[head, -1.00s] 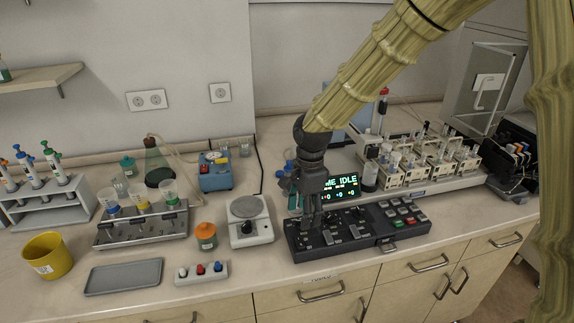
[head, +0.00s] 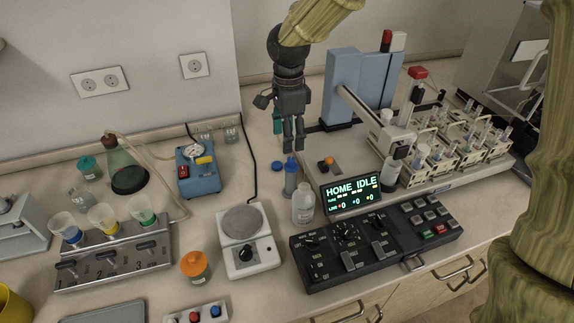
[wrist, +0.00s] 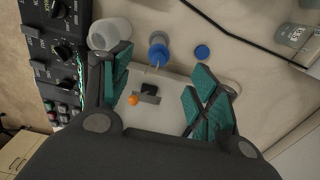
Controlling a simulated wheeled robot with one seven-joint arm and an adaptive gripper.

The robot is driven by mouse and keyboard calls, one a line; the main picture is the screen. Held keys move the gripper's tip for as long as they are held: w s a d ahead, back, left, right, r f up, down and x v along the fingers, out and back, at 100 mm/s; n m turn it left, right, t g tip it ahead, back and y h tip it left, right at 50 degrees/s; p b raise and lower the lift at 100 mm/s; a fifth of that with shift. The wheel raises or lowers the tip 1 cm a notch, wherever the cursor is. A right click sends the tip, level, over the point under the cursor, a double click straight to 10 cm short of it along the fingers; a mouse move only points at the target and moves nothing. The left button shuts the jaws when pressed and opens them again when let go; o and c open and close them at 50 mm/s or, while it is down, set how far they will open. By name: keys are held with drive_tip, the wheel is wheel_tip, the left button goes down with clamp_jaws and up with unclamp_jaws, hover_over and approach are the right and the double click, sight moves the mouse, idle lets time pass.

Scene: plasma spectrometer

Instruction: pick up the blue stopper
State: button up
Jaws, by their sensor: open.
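A small round blue piece, seemingly the blue stopper (head: 277,166), lies on the bench left of a blue-topped cylinder (head: 290,178). In the wrist view the round blue stopper (wrist: 202,52) lies flat, right of the blue-topped cylinder (wrist: 158,52). Another blue knob (head: 215,311) sits on a small white block at the front. My gripper (head: 293,150) points down above the blue-topped cylinder, and its fingers look empty.
A white bottle (head: 303,204) stands close by, left of the display (head: 350,194) and behind the black control panel (head: 375,243). A balance (head: 246,240) stands in front. A blue upright instrument (head: 345,88) rises right of my gripper. A black cable runs along the bench left of it.

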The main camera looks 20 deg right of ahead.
sight(291, 159)
drive_tip(key=shift+s+d+f, duration=0.15)
drive_tip(key=shift+s+f, duration=0.35)
drive_tip(key=shift+f, duration=0.35)
drive_tip(key=w+f, duration=0.1)
drive_tip(key=f, duration=0.1)
drive_tip(key=shift+w+f+p, duration=0.3)
drive_tip(key=shift+w+p, duration=0.05)
drive_tip(key=shift+w, duration=0.05)
drive_tip(key=shift+s, duration=0.55)
drive_tip(key=shift+d+f+p, duration=0.15)
drive_tip(key=shift+f+p, duration=0.25)
drive_tip(key=shift+p, duration=0.1)
drive_tip(key=f, duration=0.2)
drive_tip(key=f+p, duration=0.1)
drive_tip(key=shift+w+d, duration=0.25)
drive_tip(key=shift+w, duration=0.05)
drive_tip(key=shift+s+f, duration=0.15)
drive_tip(key=shift+f, duration=0.4)
drive_tip(key=c, duration=1.1)
